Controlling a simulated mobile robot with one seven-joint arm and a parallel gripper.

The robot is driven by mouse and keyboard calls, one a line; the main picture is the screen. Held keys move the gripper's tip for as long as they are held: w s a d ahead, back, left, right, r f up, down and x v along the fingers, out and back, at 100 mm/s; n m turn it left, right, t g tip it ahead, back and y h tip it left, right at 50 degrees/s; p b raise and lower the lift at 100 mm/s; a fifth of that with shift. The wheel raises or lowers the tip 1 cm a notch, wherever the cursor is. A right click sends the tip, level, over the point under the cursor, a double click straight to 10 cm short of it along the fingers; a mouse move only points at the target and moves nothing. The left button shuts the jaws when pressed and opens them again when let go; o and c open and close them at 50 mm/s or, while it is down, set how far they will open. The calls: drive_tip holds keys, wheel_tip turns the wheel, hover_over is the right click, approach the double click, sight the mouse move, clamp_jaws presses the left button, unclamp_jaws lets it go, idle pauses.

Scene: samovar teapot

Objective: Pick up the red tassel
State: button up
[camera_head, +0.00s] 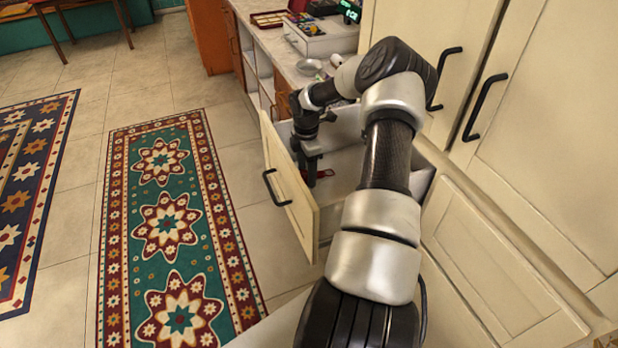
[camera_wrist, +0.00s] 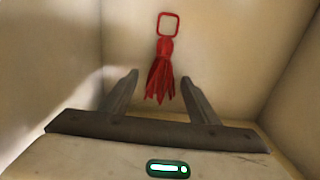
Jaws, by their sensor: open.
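The red tassel (camera_wrist: 161,72) lies on the floor of an open drawer, with its square loop at the top of the wrist view and its strands spread toward my gripper. A small red part of the tassel (camera_head: 324,174) also shows in the head view, beside my gripper. My gripper (camera_wrist: 161,88) is open and empty, reaching down into the drawer. In the wrist view its two fingers stand on either side of the strand ends; I cannot tell the height between them and the tassel. In the head view my gripper (camera_head: 308,172) is partly hidden in the drawer.
The open drawer (camera_head: 290,190) has a front panel with a black handle, and its walls stand close around my gripper. A countertop (camera_head: 285,45) with several items is behind. Tall cream cabinets (camera_head: 560,120) stand at right. Rugs (camera_head: 170,230) lie on the open floor at left.

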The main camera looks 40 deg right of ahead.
drive_tip(key=shift+r, duration=0.1)
drive_tip(key=c, duration=1.1)
